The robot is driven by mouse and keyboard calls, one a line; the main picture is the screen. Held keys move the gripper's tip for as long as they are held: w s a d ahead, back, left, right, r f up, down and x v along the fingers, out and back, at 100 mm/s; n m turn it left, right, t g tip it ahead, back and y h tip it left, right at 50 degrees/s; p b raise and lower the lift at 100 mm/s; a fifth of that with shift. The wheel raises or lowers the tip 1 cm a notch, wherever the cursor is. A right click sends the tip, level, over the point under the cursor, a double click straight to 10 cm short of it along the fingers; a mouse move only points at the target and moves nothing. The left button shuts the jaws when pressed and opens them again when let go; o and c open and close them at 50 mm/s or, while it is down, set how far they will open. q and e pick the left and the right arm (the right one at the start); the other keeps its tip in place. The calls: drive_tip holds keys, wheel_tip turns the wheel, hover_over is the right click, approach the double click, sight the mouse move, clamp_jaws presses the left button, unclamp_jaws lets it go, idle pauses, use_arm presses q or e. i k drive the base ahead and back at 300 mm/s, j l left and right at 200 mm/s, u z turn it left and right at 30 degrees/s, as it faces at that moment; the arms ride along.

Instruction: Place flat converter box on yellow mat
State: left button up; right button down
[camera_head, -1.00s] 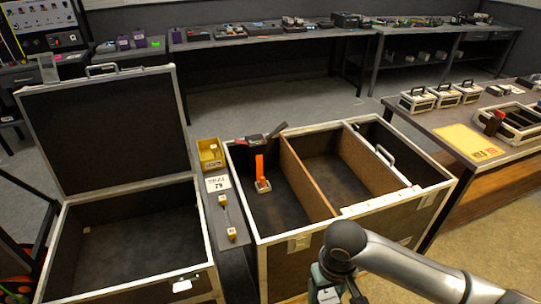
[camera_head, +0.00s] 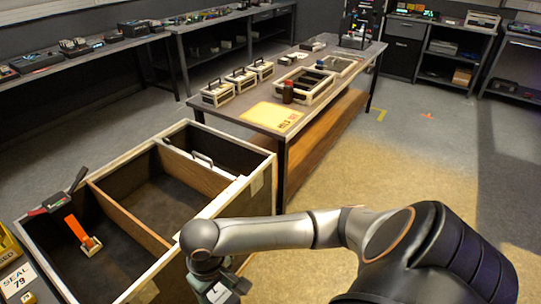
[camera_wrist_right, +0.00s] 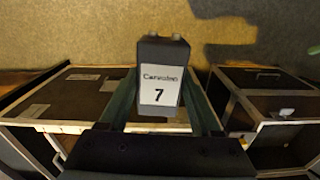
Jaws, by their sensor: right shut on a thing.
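My right gripper (camera_head: 212,278) is shut on the flat converter box (camera_wrist_right: 161,60), a dark box with a white label that seems to read "Converter 7". In the right wrist view the box stands between the two fingers. In the head view only a small part of the box and its white label (camera_head: 219,293) shows at the bottom edge, beside the open case. The yellow mat (camera_head: 265,115) lies flat on the near end of the table at the back, with dark print at its right corner. It is well apart from the box. My left gripper is not in view.
A divided case (camera_head: 233,209) stands between my arm and the table (camera_head: 285,133). Handled boxes (camera_head: 218,93) stand left of the mat. The floor to the right is clear.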

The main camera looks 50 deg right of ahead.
sight(268, 114)
drive_tip(key=i+l+u, duration=0.1)
drive_tip(key=l, duration=2.25)
drive_tip(key=i+l, duration=0.1)
drive_tip(key=l, duration=1.45)
drive_tip(key=i+l, duration=0.15)
drive_tip(key=l, duration=0.25)
drive_tip(key=i+l, duration=0.15)
drive_tip(key=l, duration=0.25)
drive_tip(key=i+l, duration=0.15)
drive_tip(key=i, duration=0.4)
